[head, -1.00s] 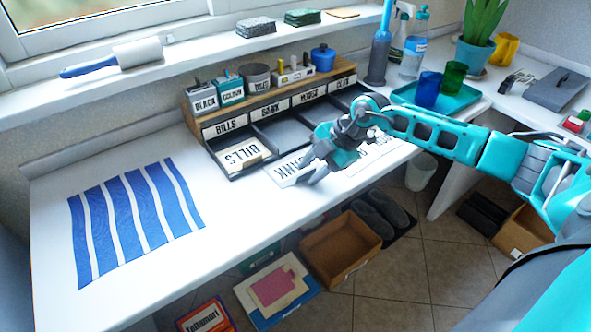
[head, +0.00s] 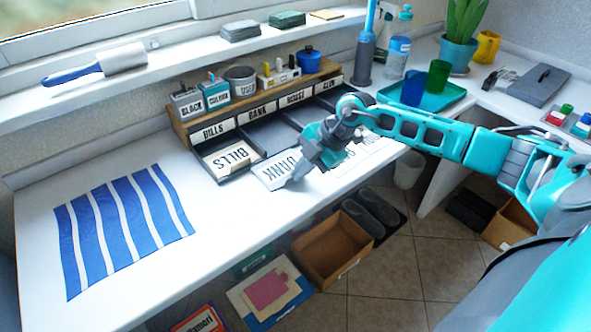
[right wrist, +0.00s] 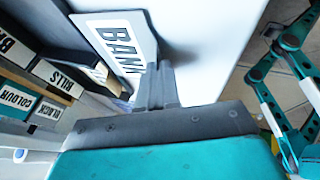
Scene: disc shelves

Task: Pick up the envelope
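A white envelope marked BANK (head: 270,176) is at the front edge of the sorter, by its second compartment. It also shows in the right wrist view (right wrist: 98,27), with a dark shadow beside it. My right gripper (head: 296,176) is at the envelope's right edge. In the right wrist view its fingers (right wrist: 157,72) are close together with the envelope's edge at their tips; they look shut on it. The grey sorter with a wooden top (head: 215,114) has labels BILLS, BANK, HOUSE and CLUB. A BILLS envelope (head: 230,158) lies in its left compartment.
More white labelled paper (head: 368,153) lies on the desk right of my gripper, partly hidden by my arm. A blue striped cloth (head: 122,228) lies at the left. A teal tray (head: 452,98) with cups stands at the back right. The desk front between cloth and envelope is clear.

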